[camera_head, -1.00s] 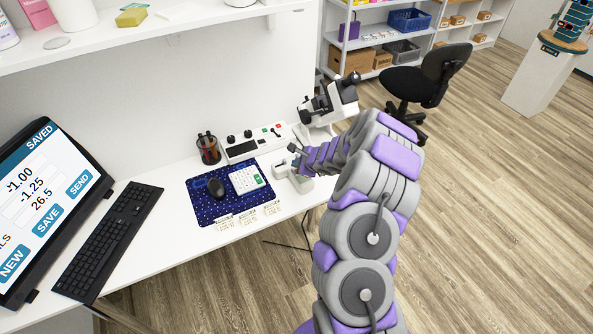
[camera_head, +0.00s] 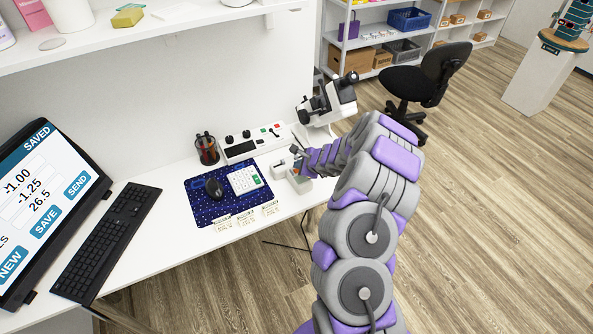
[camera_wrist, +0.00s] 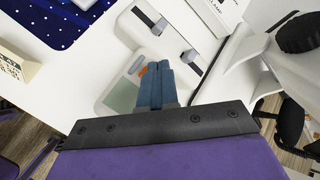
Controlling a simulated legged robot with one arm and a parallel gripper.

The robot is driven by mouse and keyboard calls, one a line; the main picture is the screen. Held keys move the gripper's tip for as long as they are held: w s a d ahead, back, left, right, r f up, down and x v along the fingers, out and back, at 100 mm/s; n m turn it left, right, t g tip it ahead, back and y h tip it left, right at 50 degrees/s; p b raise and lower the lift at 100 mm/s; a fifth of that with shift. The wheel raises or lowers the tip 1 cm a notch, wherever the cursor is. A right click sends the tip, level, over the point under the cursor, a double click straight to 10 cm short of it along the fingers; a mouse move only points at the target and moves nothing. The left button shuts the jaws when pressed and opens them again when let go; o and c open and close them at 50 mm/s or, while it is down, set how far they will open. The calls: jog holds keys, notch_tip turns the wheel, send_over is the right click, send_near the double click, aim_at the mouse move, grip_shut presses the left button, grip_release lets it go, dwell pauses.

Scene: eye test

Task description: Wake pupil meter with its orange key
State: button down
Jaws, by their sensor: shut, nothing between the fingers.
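The pupil meter is a pale, rounded device with a grey-green window (camera_wrist: 124,97) in the wrist view. Its orange key (camera_wrist: 143,72) shows just left of my fingertips, partly covered by them. My gripper (camera_wrist: 158,66) has its two blue fingers pressed together with nothing between them. The fingertips are over the meter's face, right beside the key; I cannot tell whether they touch it. In the head view the meter (camera_head: 300,184) sits near the desk's front edge, partly hidden by my gripper (camera_head: 296,166).
A control box (camera_head: 243,149) and a white optical instrument (camera_head: 325,111) stand behind. Paper tags (camera_head: 246,216) lie along the front edge.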

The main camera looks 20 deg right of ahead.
jog(key=shift+d+f, duration=0.15)
jog(key=shift+f+b, duration=0.25)
jog(key=shift+b, duration=0.05)
jog(key=shift+r, duration=0.15)
dwell(0.5)
jog(key=shift+a+r+p, duration=0.35)
jog(key=shift+r+p, duration=0.05)
jog(key=shift+r, duration=0.4)
notch_tip(320, 180, up, 5)
jog(key=p, duration=0.4)
jog(key=shift+a, duration=0.1)
dwell(0.6)
